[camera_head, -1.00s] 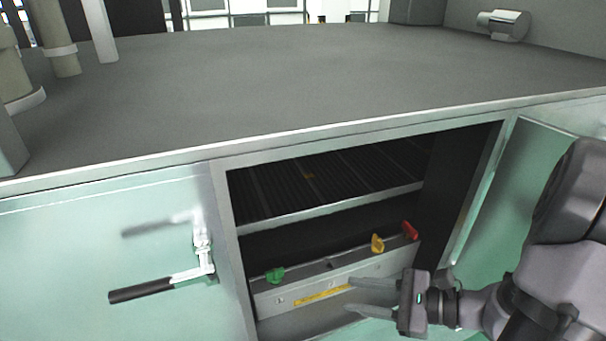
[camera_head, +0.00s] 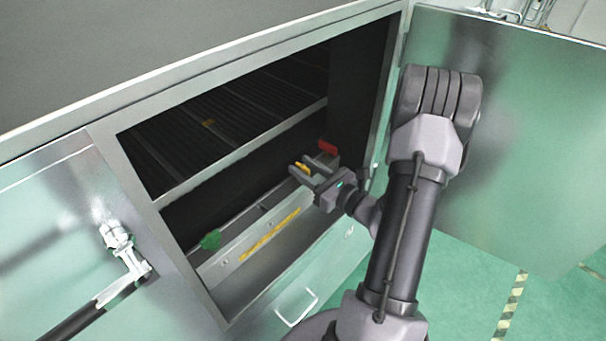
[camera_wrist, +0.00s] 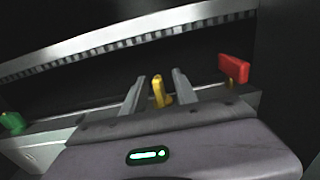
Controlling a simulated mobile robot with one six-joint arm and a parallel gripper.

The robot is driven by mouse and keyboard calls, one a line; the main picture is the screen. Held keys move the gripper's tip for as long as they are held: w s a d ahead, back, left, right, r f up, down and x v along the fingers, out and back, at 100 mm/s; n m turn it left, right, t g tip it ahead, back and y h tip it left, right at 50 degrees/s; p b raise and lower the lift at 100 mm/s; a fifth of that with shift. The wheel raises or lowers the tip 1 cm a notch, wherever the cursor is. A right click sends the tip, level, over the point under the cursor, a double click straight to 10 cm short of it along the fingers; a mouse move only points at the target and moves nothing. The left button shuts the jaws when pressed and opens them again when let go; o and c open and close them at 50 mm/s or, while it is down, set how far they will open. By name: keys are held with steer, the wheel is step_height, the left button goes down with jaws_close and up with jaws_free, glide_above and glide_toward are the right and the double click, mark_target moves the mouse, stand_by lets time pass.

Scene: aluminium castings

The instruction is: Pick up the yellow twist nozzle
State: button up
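The yellow twist nozzle (camera_wrist: 158,91) stands on a grey metal ledge inside the open cabinet. In the wrist view it lies between the two fingers of my gripper (camera_wrist: 157,88), with a gap visible on each side. In the head view my gripper (camera_head: 298,172) reaches into the cabinet opening, and the yellow nozzle (camera_head: 303,168) is partly hidden by its fingers. The fingers are apart. I cannot tell whether either finger touches the nozzle.
A red nozzle (camera_wrist: 234,69) stands just right of my gripper, and a green one (camera_wrist: 12,122) is far left on the ledge. A slatted shelf (camera_head: 225,110) lies above. The open door (camera_head: 520,130) is right of my arm.

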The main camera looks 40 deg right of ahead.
mark_target(296, 163)
steer(key=w, duration=0.3)
steer(key=shift+w+a, duration=0.25)
steer(key=shift+w, duration=0.05)
steer(key=shift+s, duration=0.1)
jaws_close()
steer(key=shift+r, duration=0.15)
